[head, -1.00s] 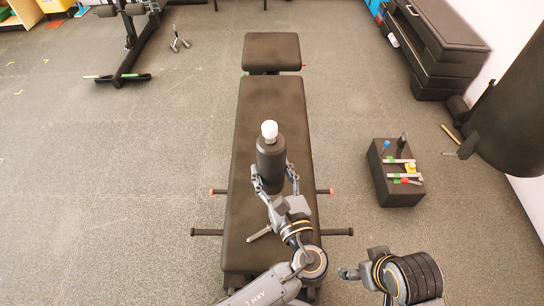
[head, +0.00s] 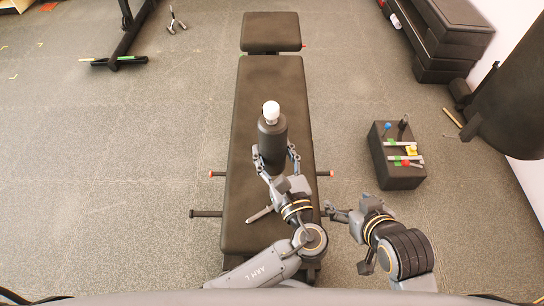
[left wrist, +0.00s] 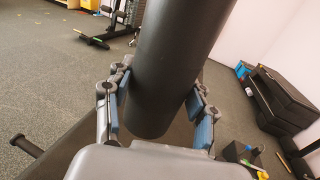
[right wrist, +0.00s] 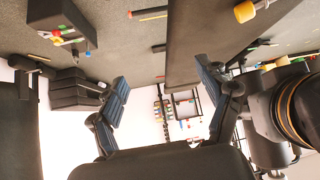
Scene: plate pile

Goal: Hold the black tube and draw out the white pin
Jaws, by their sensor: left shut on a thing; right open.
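The black tube (head: 272,140) stands upright over the padded bench. The white pin (head: 271,109) shows its rounded white end at the tube's top; the rest of it is hidden inside. My left gripper (head: 275,158) is shut on the tube's lower part, one finger on each side. In the left wrist view the tube (left wrist: 170,60) fills the space between its blue-padded fingers. My right gripper (head: 332,210) is open and empty, lower and to the right of the tube, near the bench's right side. In the right wrist view nothing is between its fingers (right wrist: 162,78).
The black bench (head: 252,100) runs away from me, with side bars near the tube. A black box (head: 400,175) with small coloured items stands on the floor to the right. A hanging black bag (head: 520,100) and dark stacked boxes (head: 440,35) stand farther right.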

